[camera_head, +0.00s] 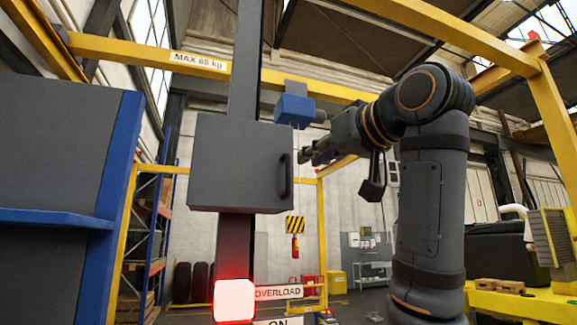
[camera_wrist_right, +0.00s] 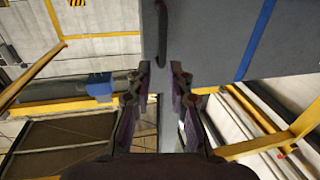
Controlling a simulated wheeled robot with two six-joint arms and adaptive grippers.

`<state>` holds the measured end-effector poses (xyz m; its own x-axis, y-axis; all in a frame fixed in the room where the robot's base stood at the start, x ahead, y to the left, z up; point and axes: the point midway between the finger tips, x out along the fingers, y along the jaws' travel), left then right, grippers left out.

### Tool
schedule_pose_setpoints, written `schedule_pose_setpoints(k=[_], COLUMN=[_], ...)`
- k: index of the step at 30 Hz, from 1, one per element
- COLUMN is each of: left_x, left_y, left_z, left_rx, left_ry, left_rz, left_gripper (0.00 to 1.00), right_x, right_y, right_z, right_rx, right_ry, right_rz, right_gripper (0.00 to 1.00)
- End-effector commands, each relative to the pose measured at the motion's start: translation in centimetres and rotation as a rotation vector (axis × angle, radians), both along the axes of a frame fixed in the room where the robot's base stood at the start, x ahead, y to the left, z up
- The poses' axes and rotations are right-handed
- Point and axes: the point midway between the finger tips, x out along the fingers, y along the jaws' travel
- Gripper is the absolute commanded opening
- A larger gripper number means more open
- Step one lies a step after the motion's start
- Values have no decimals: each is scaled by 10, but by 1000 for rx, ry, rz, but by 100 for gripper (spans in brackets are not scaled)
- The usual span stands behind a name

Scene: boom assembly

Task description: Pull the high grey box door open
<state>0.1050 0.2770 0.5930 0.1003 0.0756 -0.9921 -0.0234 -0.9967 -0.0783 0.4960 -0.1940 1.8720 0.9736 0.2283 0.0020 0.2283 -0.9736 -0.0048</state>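The high grey box (camera_head: 236,163) is fixed on a dark vertical post in the middle of the head view. Its door looks shut, with a dark vertical handle (camera_head: 286,176) near the right edge. My right gripper (camera_head: 306,155) is just right of the box, at about the height of the handle's upper part, and apart from it. In the right wrist view, the two fingers of my right gripper (camera_wrist_right: 158,98) are spread with nothing between them. The handle (camera_wrist_right: 162,38) shows beyond the fingertips, above the gap between them. My left gripper is not in view.
A blue hoist part (camera_head: 294,110) hangs just above and right of the box. A yellow beam (camera_head: 150,52) crosses behind the post. A dark panel with a blue edge (camera_head: 60,150) fills the left side. A red-lit square lamp (camera_head: 234,300) sits below the box.

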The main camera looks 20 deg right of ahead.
Motion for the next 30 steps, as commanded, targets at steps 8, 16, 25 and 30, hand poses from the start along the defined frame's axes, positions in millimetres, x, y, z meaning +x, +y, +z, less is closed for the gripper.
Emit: schedule_pose_setpoints(k=[8, 16, 25, 30], left_x=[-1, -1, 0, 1], left_y=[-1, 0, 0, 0], left_z=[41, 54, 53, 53], left_rx=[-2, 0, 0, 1], left_ry=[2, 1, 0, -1], left_rz=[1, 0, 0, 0], left_gripper=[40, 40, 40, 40], right_x=[59, 87, 88, 88], right_y=[14, 21, 21, 21], right_z=[6, 2, 0, 0], right_rx=[0, 1, 0, 0], right_ry=[5, 1, 1, 1], right_rz=[1, 1, 0, 1], right_gripper=[19, 19, 14, 0])
